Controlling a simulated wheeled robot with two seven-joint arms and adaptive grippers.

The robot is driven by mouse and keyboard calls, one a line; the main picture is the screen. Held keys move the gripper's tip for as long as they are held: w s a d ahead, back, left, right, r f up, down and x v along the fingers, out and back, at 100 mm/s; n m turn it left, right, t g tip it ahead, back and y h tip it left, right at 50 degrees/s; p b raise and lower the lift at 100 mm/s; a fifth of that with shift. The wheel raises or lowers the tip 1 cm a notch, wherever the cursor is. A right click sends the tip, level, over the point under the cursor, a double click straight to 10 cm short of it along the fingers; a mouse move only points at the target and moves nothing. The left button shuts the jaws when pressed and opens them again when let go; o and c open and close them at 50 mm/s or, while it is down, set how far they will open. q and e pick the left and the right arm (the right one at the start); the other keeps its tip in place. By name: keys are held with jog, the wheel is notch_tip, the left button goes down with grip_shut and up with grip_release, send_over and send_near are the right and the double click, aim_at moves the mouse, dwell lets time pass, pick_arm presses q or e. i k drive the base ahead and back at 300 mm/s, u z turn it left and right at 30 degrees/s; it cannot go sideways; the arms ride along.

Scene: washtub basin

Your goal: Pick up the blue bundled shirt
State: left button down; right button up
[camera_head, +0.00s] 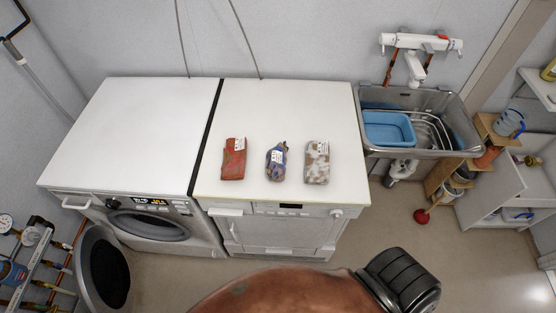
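The blue bundled shirt (276,163) lies on the white top of the right-hand machine (240,110). It is a small blue and brownish bundle with a pale label on it. A red bundle (233,164) lies to its left and a mottled grey-brown and white bundle (317,167) to its right. The three lie apart in a row towards the front half of the top. Neither of my grippers shows in the head view, so nothing is seen touching the shirt.
A white washing machine (140,120) with its round door (102,268) swung open stands left. A metal sink (440,148) holding a blue basin (388,129) is right. Wooden steps (446,180) and white shelves (485,190) stand further right. The machine top behind the bundles is clear.

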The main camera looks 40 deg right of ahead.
aim_at(276, 158)
jog(key=u, duration=2.25)
jog(key=k, duration=2.1)
jog(key=z, duration=1.1)
jog(key=i, duration=0.5)
jog(key=z, duration=0.05)
